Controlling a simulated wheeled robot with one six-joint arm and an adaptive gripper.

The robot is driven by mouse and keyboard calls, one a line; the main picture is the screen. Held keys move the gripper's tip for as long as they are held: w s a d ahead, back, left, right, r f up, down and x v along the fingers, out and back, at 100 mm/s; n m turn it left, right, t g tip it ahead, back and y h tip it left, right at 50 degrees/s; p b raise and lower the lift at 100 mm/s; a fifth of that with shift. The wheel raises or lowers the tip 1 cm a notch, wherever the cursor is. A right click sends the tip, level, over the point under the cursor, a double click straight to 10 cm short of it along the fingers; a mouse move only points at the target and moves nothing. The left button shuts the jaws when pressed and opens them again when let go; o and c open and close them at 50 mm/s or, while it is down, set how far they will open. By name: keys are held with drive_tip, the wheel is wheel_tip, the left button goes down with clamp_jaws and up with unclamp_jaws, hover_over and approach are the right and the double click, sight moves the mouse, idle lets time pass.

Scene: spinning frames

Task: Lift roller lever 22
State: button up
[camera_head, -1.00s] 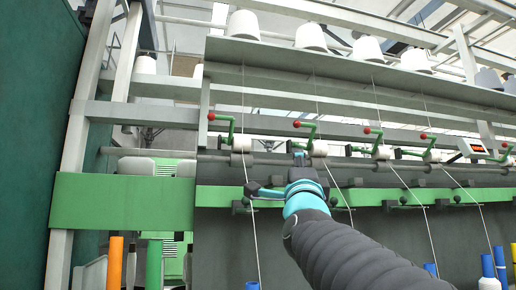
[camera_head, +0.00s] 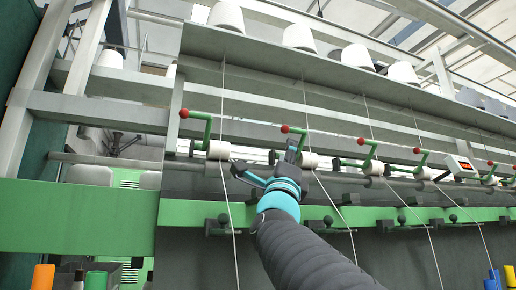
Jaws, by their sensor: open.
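A row of green roller levers with red ball knobs runs along the frame. The leftmost lever (camera_head: 207,130) and the second lever (camera_head: 302,139) stand nearest my gripper; others, such as the third lever (camera_head: 370,153), continue to the right. No numbers are readable, so I cannot tell which is lever 22. White rollers (camera_head: 219,150) sit on the bar below the levers. My gripper (camera_head: 266,163) is open and appears empty, in front of the bar between the first two rollers. Its right finger overlaps the second lever's lower part; contact cannot be told.
A green rail (camera_head: 95,215) crosses below the rollers, with small black knobs (camera_head: 223,219) along it. Thin threads run down past my gripper from the white bobbins (camera_head: 298,37) on top. Coloured tubes stand low at both sides.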

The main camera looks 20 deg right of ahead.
sight(289, 131)
drive_tip(key=p+x, duration=0.2)
drive_tip(key=x, duration=0.4)
drive_tip(key=p+x, duration=0.3)
drive_tip(key=x, duration=0.3)
drive_tip(key=shift+w+a+r, duration=0.1)
drive_tip(key=shift+a, duration=0.1)
clamp_jaws()
